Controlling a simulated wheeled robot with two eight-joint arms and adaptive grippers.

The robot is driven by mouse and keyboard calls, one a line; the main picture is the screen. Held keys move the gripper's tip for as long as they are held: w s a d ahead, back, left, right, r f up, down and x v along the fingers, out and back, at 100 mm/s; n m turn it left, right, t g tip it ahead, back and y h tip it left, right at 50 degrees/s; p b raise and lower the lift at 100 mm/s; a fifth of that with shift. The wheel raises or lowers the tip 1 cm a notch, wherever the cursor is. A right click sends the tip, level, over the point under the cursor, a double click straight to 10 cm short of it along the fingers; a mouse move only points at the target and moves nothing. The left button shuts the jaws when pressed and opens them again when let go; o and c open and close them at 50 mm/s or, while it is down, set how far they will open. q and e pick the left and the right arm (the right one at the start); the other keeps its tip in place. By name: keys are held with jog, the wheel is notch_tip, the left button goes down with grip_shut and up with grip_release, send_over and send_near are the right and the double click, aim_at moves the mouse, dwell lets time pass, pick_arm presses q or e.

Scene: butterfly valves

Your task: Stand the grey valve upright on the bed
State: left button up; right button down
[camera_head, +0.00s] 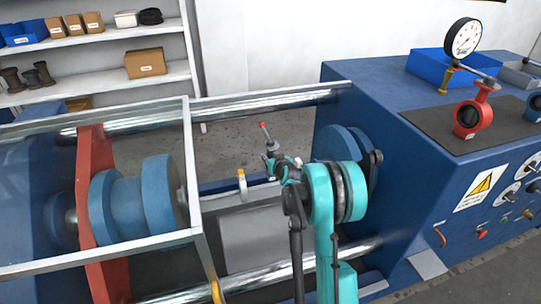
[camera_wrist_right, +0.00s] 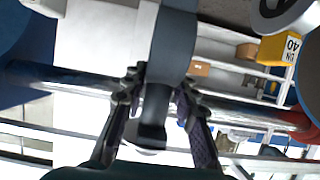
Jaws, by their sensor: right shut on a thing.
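The grey valve (camera_wrist_right: 172,48) shows close up in the right wrist view, its blue-grey part running down between my right fingers. My right gripper (camera_wrist_right: 158,105) is shut on it, one finger on each side. In the head view my right gripper (camera_head: 286,170) is above the bed (camera_head: 250,238), between the two blue clamp heads, partly hidden by my teal wrist. The valve is mostly hidden there, so its tilt and any contact with the bed cannot be told. My left gripper is not in view.
A blue flange head (camera_head: 160,195) with a red plate (camera_head: 100,215) stands left, behind a metal guard frame (camera_head: 192,160). Another blue head (camera_head: 335,145) is right. Polished rods (camera_head: 265,102) run across. A red valve (camera_head: 467,117) and gauge (camera_head: 463,38) stand on the cabinet.

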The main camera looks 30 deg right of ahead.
jog(key=shift+f, duration=2.65)
jog(key=shift+f, duration=0.5)
jog(key=shift+f, duration=0.25)
jog(key=shift+f, duration=1.25)
dwell(1.6)
jog(key=c, duration=1.7)
grip_release()
jog(key=shift+o, duration=0.7)
jog(key=shift+s, duration=0.1)
